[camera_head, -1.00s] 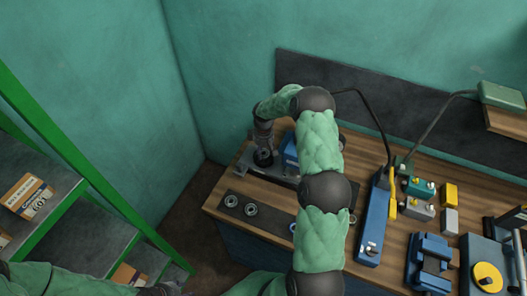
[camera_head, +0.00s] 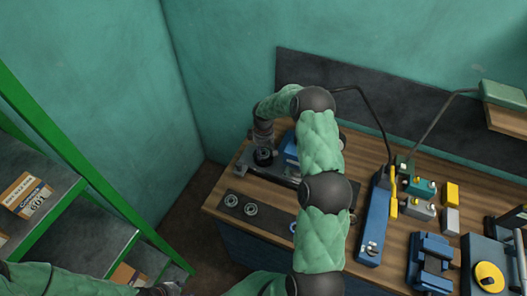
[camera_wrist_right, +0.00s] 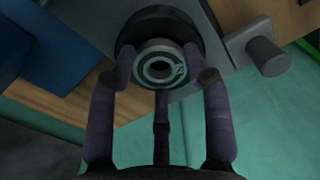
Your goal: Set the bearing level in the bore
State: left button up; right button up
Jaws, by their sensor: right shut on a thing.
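My right gripper (camera_head: 264,146) reaches down over a dark round housing (camera_head: 263,157) at the left of the bench. In the right wrist view, my right gripper (camera_wrist_right: 160,82) is shut on a pale metal bearing (camera_wrist_right: 160,66). The bearing shows its ring face and dark centre between the fingers. The black round housing (camera_wrist_right: 158,22) lies right behind it. The bore's inside is hidden, and I cannot tell whether the bearing is level or how deep it sits. My left gripper (camera_head: 165,289) shows partly at the bottom edge; its fingers are unclear.
Two other bearings (camera_head: 251,209) lie on a dark strip at the bench's front left. A blue block (camera_head: 290,146) stands just right of my right gripper. A long blue tool (camera_head: 373,225), a blue vise (camera_head: 431,260) and small boxes fill the right. Green-framed shelves (camera_head: 95,215) stand left.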

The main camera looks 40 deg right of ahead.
jog(key=o, duration=1.8)
jog(key=shift+r+p, duration=1.95)
jog(key=shift+r, duration=2.05)
